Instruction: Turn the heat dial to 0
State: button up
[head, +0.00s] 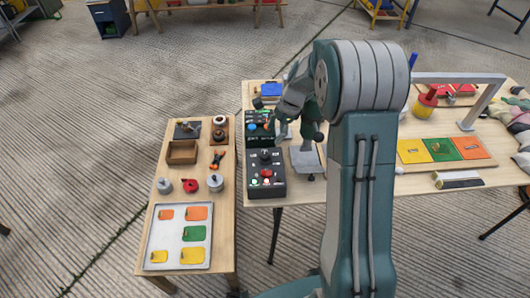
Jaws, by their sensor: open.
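A black control box (266,186) stands near the left front corner of the larger table. It has a dark round knob (265,155) on its upper part and a red button (267,173) below. A second dark panel (259,128) with small coloured parts stands just behind it. I cannot read the markings or tell which knob is the heat dial, nor its setting. My gripper (286,115) is open, above the table near the second panel, and partly covers that area. I cannot tell whether it touches anything.
A smaller table at the left holds a wooden box (182,152), several lidded pots and a tray (157,240) of coloured cards. A grey plate (306,160) lies right of the control box. A coloured board (440,150) and a grey frame (484,103) stand farther right.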

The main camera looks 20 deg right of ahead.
aim_at(265, 154)
jog(key=x, duration=0.9)
jog(key=shift+d+f, duration=0.1)
jog(key=shift+d, duration=0.25)
grip_shut()
